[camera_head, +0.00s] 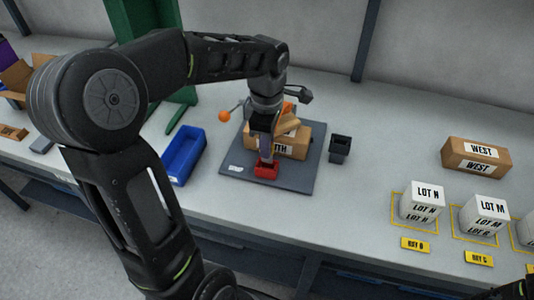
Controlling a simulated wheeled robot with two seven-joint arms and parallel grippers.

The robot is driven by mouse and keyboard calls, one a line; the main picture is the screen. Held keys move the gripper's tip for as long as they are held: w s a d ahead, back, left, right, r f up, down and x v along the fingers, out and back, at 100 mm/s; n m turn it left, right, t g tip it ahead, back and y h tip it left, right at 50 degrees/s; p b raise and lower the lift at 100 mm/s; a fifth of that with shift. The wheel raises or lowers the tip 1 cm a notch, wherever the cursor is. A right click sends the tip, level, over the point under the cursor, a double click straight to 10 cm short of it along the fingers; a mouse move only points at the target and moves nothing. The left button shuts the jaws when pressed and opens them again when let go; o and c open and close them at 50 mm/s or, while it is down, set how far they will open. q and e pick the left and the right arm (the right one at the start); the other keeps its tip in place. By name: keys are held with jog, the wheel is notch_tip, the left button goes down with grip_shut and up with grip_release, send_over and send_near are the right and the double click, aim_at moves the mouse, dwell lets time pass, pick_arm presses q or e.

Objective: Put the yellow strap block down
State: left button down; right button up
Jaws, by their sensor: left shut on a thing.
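My left gripper (265,158) reaches down over the dark grey mat (231,182) on the table. Its jaws are shut on a small red block (266,171) at the mat's front part. I cannot tell whether the block touches the mat. No yellow strap shows on this block; the jaws cover part of it. A cardboard box (292,146) with a partly hidden label stands on the mat behind the gripper. My right gripper does not show clearly.
A blue bin (184,155) stands left of the mat, a small dark cup (340,149) right of it. An orange ball (225,116) is behind. At right are a WEST box (476,157) and white blocks LOT N (421,203) and LOT M (483,217) near yellow-outlined bays.

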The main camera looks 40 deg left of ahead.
pick_arm(q)
jog(key=shift+f, duration=1.9)
jog(key=shift+f, duration=0.1)
jog(key=c, duration=1.4)
grip_release()
notch_tip(320, 180, up, 12)
jog(key=shift+r, duration=0.15)
